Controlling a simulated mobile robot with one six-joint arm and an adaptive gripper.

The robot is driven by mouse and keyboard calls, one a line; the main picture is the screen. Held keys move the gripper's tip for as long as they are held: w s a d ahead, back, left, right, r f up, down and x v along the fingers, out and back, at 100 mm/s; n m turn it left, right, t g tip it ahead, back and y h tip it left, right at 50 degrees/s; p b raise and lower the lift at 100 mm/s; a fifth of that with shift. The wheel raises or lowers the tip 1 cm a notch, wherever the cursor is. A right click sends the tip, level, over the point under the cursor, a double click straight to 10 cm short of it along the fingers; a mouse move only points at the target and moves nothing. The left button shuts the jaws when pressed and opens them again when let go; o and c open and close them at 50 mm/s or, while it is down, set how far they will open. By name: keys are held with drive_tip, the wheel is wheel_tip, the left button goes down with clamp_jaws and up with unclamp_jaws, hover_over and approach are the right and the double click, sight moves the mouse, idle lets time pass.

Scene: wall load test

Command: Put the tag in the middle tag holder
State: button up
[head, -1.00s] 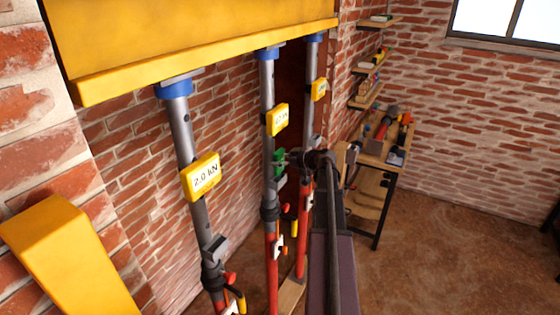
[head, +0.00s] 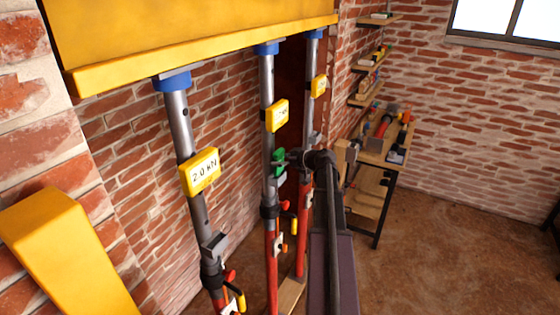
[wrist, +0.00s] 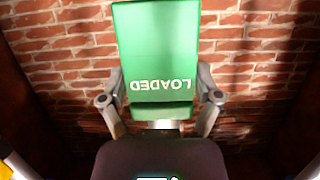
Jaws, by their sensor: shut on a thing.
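The green tag (wrist: 156,55) fills the upper middle of the wrist view, with the word LOADED upside down. My gripper (wrist: 160,103) is shut on its lower part, with a grey finger on each side. In the head view the tag (head: 279,163) is held by my gripper (head: 291,158) at the middle prop (head: 268,190). I cannot tell whether the tag touches the prop. The middle tag holder cannot be made out; the tag and gripper cover that part of the prop. A grey bracket, seemingly a tag holder, shows on the left prop (head: 214,245).
Three props with yellow force plates stand under a yellow beam (head: 210,50). The left plate (head: 200,172) reads 2.0 kN. The right prop (head: 308,100) stands close behind my arm. A workbench (head: 385,150) is at the back right. The floor at right is clear.

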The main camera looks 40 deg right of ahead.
sight(280, 151)
drive_tip(key=shift+f+b, duration=1.5)
drive_tip(key=shift+b, duration=0.05)
idle(0.9)
drive_tip(key=o, duration=0.9)
drive_tip(key=shift+c, duration=0.2)
drive_tip(key=shift+r+p, duration=4.05)
drive_tip(key=shift+f, duration=0.1)
